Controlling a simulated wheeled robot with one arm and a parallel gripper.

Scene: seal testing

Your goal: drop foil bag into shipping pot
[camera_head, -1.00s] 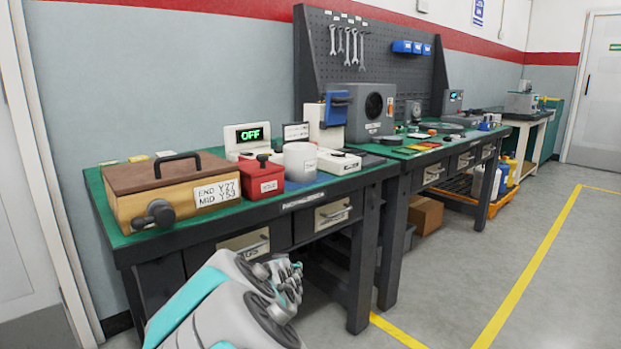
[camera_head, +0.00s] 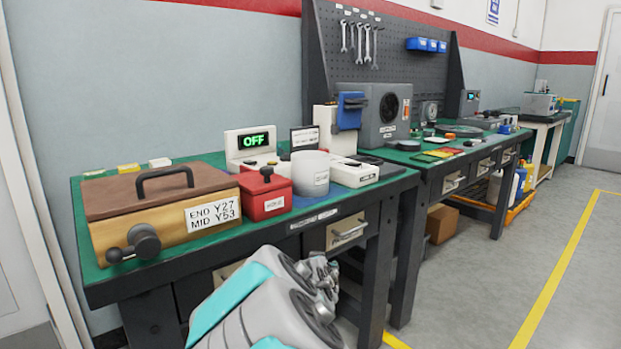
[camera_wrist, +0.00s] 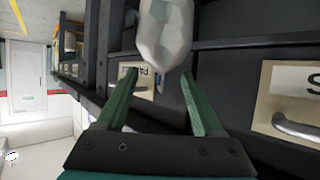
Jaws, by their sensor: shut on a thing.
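In the wrist view my gripper (camera_wrist: 160,80) has its two green fingers shut on a pale silvery foil bag (camera_wrist: 165,38). The bag sticks out beyond the fingertips, and its far end is cut off by the frame's top edge. In the head view my arm is low in front of the bench, below the worktop; my fingers and the bag cannot be made out there.
Beside the pot are a red box (camera_head: 265,195), a white device reading OFF (camera_head: 250,148) and a wooden case (camera_head: 165,215) with a black handle. The green-topped bench (camera_head: 85,240) has drawers below. Open floor (camera_head: 480,290) lies to the right.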

